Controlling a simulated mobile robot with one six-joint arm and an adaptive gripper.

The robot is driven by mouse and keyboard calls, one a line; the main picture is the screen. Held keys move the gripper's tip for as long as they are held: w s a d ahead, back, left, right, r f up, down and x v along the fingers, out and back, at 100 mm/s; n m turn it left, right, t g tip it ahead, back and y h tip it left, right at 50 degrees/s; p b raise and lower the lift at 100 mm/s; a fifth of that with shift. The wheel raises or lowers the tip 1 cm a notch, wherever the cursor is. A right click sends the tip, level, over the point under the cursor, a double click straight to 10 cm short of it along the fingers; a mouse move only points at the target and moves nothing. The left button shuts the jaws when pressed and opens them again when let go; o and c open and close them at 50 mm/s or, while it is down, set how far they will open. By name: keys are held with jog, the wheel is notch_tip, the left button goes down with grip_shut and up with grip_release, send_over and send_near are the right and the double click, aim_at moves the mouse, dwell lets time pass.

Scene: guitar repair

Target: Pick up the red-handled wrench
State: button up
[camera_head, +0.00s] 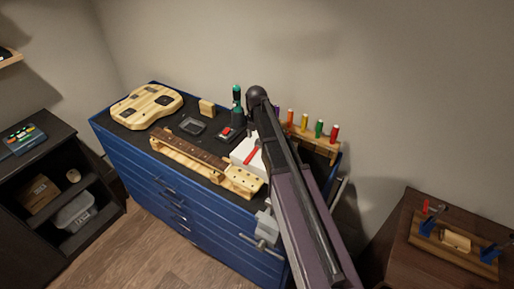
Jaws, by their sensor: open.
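A rack (317,147) at the back right of the blue cabinet holds several upright tools with coloured handles. The rightmost one has a red handle (334,132); its lower part is hidden in the rack, so I cannot tell its tool type. Another slim red object (252,155) lies on a white block near the cabinet's middle right. I cannot tell for sure which of the two is the wrench. My arm crosses the picture from the lower right up to the cabinet and covers part of its top. My gripper cannot be made out in this view.
The blue drawer cabinet (150,178) also carries a wooden guitar body (146,104), a guitar neck (190,150) on a wooden cradle and a dark green bottle (237,105). A vise (262,232) juts from its front. A brown table (405,240) with clamps stands right.

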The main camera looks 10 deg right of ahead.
aim_at(256, 149)
jog(key=shift+f, duration=0.1)
jog(key=shift+s+a+f+b, duration=0.1)
jog(key=shift+f+b, duration=1.2)
jog(key=shift+b, duration=0.05)
jog(key=shift+s+a+f+b, duration=0.1)
jog(key=shift+f+b, duration=1.15)
jog(key=shift+b, duration=0.05)
jog(key=shift+c, duration=0.2)
grip_shut()
